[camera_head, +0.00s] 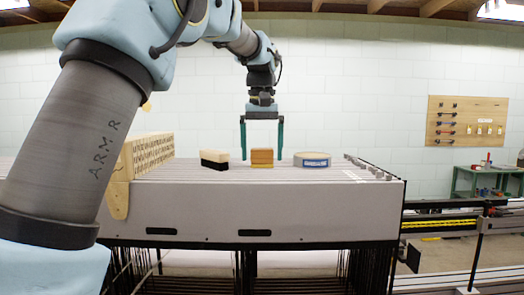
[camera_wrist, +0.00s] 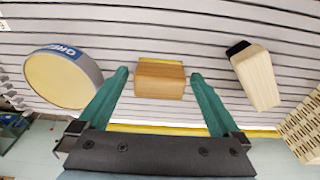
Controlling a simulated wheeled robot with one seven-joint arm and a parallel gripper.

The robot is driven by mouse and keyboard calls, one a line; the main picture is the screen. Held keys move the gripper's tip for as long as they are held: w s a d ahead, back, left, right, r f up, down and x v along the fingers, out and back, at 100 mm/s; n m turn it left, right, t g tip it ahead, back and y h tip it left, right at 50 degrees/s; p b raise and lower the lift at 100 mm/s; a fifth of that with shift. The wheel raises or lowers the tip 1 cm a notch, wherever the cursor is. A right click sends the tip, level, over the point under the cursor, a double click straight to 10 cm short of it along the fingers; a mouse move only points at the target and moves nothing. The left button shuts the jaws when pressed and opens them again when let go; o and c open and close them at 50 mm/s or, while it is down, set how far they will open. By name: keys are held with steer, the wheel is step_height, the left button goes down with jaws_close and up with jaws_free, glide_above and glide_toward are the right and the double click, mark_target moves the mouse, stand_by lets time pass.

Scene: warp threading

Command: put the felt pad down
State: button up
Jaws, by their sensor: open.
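A small block with a brown wooden upper part and a yellow underside, which I take to be the felt pad (camera_head: 262,156), rests on the grey slatted top of the loom (camera_head: 310,222). In the wrist view the pad (camera_wrist: 160,80) lies between the tips of my two green fingers. My gripper (camera_head: 261,150) points down over the pad and is open, with one finger on each side. A gap shows between each finger and the pad in the wrist view. The face of the pad against the slats is hidden.
A black-and-cream block (camera_head: 214,159) stands left of the pad, and a round tin with a blue label (camera_head: 312,160) stands right of it. A larger patterned wooden block (camera_head: 150,155) is at the left end. A pegboard (camera_head: 467,121) hangs on the back wall.

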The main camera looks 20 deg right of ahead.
step_height(320, 180, up, 12)
steer(key=s, duration=0.1)
steer(key=shift+s+a, duration=0.15)
steer(key=shift+a, duration=0.15)
stand_by(0.6)
